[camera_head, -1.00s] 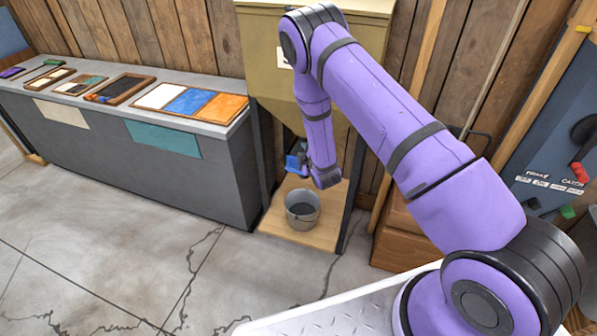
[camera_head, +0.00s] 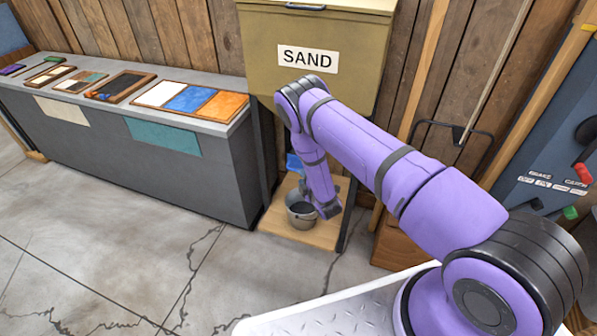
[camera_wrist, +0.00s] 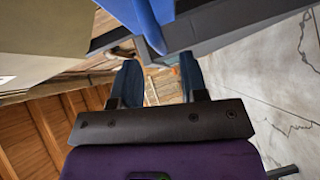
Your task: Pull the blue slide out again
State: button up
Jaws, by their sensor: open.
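The blue slide (camera_head: 293,162) shows under the tan sand hopper (camera_head: 350,65), just left of my forearm. In the wrist view the blue slide (camera_wrist: 149,22) comes down from the top edge, its end close to the space between my fingers. My gripper (camera_wrist: 160,78) is open, with a finger on either side of an empty gap. In the head view my gripper (camera_head: 303,186) is low, below the slide and above the bucket. It is small there and partly hidden by my wrist. I cannot tell whether a finger touches the slide.
A metal bucket (camera_head: 297,222) stands on the wooden base board (camera_head: 285,237) under the hopper, partly covered by my wrist. Dark hopper legs (camera_head: 350,215) stand close by. A grey counter (camera_head: 190,175) with framed colour samples is at left. The concrete floor in front is clear.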

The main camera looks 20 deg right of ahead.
jog(key=shift+x, duration=2.6)
jog(key=shift+c, duration=0.4)
grip_shut()
